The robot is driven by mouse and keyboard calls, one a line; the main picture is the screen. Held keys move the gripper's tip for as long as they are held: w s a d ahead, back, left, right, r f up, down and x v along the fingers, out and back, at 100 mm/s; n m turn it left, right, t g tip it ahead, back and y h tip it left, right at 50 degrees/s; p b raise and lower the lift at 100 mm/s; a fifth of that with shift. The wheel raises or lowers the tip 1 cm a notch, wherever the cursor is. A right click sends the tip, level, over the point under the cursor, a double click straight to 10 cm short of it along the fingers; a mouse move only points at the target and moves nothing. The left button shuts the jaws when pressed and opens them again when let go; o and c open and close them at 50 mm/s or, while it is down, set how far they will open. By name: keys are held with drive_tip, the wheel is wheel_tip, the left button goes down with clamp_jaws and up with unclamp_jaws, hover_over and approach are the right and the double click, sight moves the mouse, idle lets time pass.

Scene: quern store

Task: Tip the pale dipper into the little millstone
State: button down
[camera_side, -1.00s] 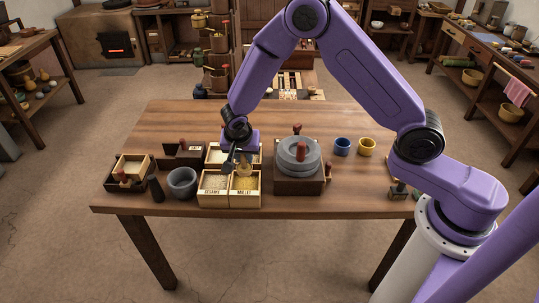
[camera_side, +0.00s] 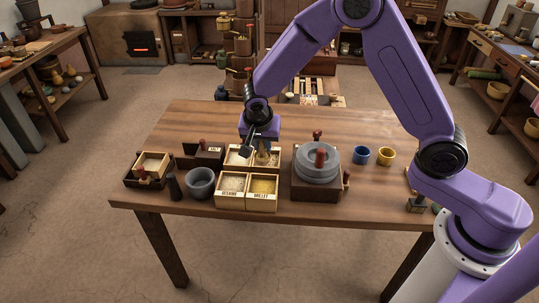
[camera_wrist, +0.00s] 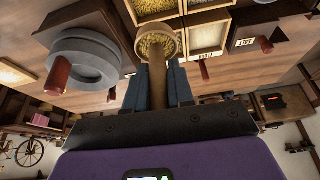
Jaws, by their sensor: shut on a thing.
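My gripper (camera_wrist: 158,75) is shut on the handle of the pale dipper (camera_wrist: 157,44), one dark finger on each side. The dipper's round bowl, beyond the fingertips, holds yellowish grain. In the side view my gripper (camera_side: 261,143) and the dipper (camera_side: 265,158) are over the back part of the grain box (camera_side: 246,208), behind the millet compartment. The little millstone (camera_side: 318,163) is grey, with a reddish handle, on a dark wooden base to the right of the dipper. In the wrist view the millstone (camera_wrist: 84,62) lies to the left of the dipper, apart from it.
A grey mortar (camera_side: 201,183) and a dark upright cylinder (camera_side: 174,188) stand left of the grain box. Dark boxes with reddish-brown knobs are further left. A blue cup (camera_side: 361,155) and a yellow cup (camera_side: 386,156) stand right of the millstone. The table's front right is mostly clear.

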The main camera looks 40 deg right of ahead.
wheel_tip(320, 180, up, 6)
drive_tip(key=shift+r, duration=0.1)
drive_tip(key=s+d+m+g, duration=0.45)
drive_tip(key=d+m, duration=0.75)
drive_tip(key=d, duration=0.3)
drive_tip(key=s+f+t+y, duration=0.1)
drive_tip(key=f, duration=0.1)
drive_tip(key=s+d+f+t+y, duration=0.1)
drive_tip(key=f+t, duration=0.1)
drive_tip(key=f, duration=0.1)
drive_tip(key=f+t+y, duration=0.1)
drive_tip(key=f, duration=0.2)
drive_tip(key=shift+s+d+f+m, duration=0.2)
drive_tip(key=shift+s+f+m, duration=0.1)
drive_tip(key=shift+s, duration=0.1)
drive_tip(key=shift+s+d+f+t+y, duration=0.15)
drive_tip(key=shift+s+f+t+y, duration=0.1)
drive_tip(key=shift+t+y, duration=0.35)
drive_tip(key=shift+s+d+f+t+y, duration=0.15)
drive_tip(key=shift+d+f+t+y, duration=0.1)
drive_tip(key=shift+t+y, duration=0.35)
drive_tip(key=shift+s+d+f+t+y, duration=0.1)
drive_tip(key=shift+s+f+t+y, duration=0.25)
drive_tip(key=shift+t, duration=0.4)
drive_tip(key=shift+w+r+y, duration=0.1)
drive_tip(key=shift+w+y, duration=0.05)
drive_tip(key=shift+y, duration=0.1)
drive_tip(key=shift+w+r, duration=0.1)
